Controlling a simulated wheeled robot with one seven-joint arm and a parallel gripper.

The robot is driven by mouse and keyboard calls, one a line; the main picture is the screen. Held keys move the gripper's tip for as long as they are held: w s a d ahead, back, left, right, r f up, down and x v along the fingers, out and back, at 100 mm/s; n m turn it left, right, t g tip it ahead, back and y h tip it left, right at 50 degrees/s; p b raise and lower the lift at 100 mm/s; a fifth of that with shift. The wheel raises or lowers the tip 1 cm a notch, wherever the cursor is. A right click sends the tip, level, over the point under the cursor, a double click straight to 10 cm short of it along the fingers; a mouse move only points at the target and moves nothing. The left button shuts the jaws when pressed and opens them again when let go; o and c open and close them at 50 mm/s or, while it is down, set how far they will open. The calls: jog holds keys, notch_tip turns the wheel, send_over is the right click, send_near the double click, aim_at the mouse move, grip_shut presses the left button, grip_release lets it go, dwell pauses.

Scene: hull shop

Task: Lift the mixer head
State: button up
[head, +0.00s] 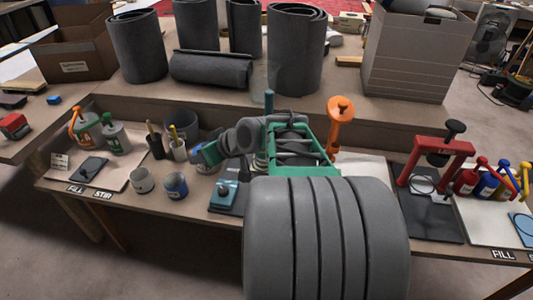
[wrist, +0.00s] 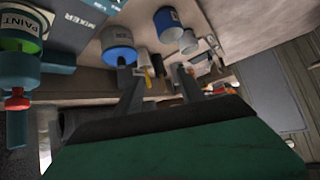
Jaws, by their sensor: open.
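The mixer's dark base (head: 222,209) stands on the bench with a teal part (head: 224,190) on it, left of my arm. The base also shows in the wrist view (wrist: 85,28), lettered MIXER. At that view's left edge are a PAINT container (wrist: 18,36) and a teal part with a red knob (wrist: 17,103). I cannot tell for sure which teal part is the mixer head; my arm hides part of the mixer in the head view. My gripper (head: 200,154) is beyond the base. Its two fingers (wrist: 158,84) are apart, with nothing held between them.
A blue can (head: 176,187), a white can (head: 143,182) and a grey bucket (head: 181,121) stand left of the mixer. A tray of bottles (head: 120,176) lies farther left. A red press (head: 438,150) stands at right. Grey rolls (head: 135,50) line the back bench.

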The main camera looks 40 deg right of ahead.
jog(key=d+f+m+t+h+b, duration=0.1)
jog(key=d+f+t+b, duration=0.2)
jog(key=d, duration=0.4)
jog(key=d+f+t+h+b, duration=0.1)
jog(key=d+f+t+b, duration=0.15)
jog(key=d+b, duration=0.35)
jog(key=s+d+r+m+t+h+b, duration=0.2)
jog(key=s+d, duration=0.3)
jog(key=d, duration=0.4)
jog(key=w, duration=0.4)
jog(key=w+d, duration=0.1)
jog(key=w, duration=0.2)
jog(key=shift+r+b, duration=0.2)
jog(key=shift+b, duration=0.1)
jog(key=shift+c, duration=0.6)
grip_shut()
